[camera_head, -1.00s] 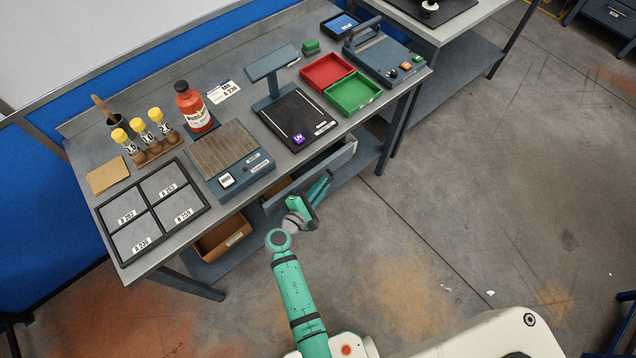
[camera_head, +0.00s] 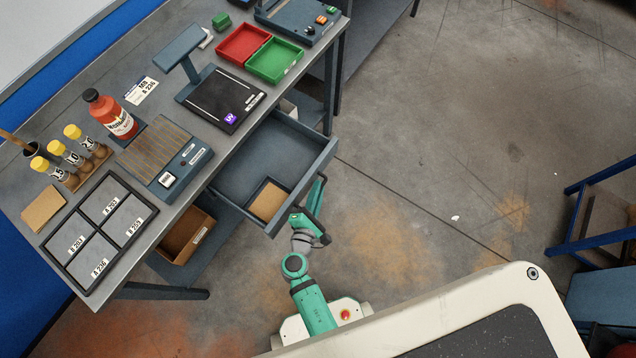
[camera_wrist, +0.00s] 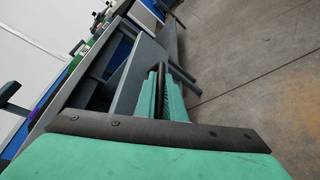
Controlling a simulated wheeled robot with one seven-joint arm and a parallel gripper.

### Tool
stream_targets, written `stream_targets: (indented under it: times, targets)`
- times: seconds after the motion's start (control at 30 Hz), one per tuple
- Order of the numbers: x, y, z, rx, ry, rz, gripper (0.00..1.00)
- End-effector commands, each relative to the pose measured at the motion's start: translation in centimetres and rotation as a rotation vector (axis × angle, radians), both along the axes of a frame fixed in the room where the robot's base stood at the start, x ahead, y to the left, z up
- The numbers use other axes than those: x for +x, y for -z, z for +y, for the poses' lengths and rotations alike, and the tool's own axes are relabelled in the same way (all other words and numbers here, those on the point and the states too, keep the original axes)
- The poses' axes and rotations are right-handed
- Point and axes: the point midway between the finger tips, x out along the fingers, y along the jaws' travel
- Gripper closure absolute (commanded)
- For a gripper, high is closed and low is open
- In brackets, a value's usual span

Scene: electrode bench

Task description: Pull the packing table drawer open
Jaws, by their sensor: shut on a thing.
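The packing table drawer (camera_head: 239,184) is grey and stands well out from under the bench top in the head view. A small dark tray with a tan bottom (camera_head: 267,200) lies inside it near the front. In the wrist view the green fingers (camera_wrist: 163,97) lie along the grey drawer front (camera_wrist: 140,72).
The bench top (camera_head: 80,165) holds a framed sample tray (camera_head: 103,226), a red bottle (camera_head: 110,115), and red (camera_head: 243,43) and green (camera_head: 274,60) bins. A cardboard box (camera_head: 187,236) sits on the lower shelf. A blue-framed stand (camera_head: 578,215) is at right. Floor between is clear.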

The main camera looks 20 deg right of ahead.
Motion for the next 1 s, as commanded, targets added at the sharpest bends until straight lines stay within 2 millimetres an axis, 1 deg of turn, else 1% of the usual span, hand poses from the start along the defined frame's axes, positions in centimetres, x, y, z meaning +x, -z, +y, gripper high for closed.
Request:
stream_targets:
  times: [0.1, 0.5, 0.53, 0.57, 0.87, 1.0]
  targets:
    - [-0.4, 0.0, -0.1, -0.002, -0.008, 0.001, 1.0]
    - [-0.4, 0.0, 0.0, -0.001, -0.012, -0.001, 1.0]
    - [-0.4, 0.0, 0.0, -0.001, -0.012, -0.001, 0.86]
    - [-0.4, 0.0, 0.0, -0.001, -0.012, -0.001, 0.83]
    - [-0.5, 0.0, 0.1, -0.001, -0.013, 0.0, 0.83]
    - [-1.4, -0.2, 0.6, 0.0, -0.013, 0.001, 0.83]
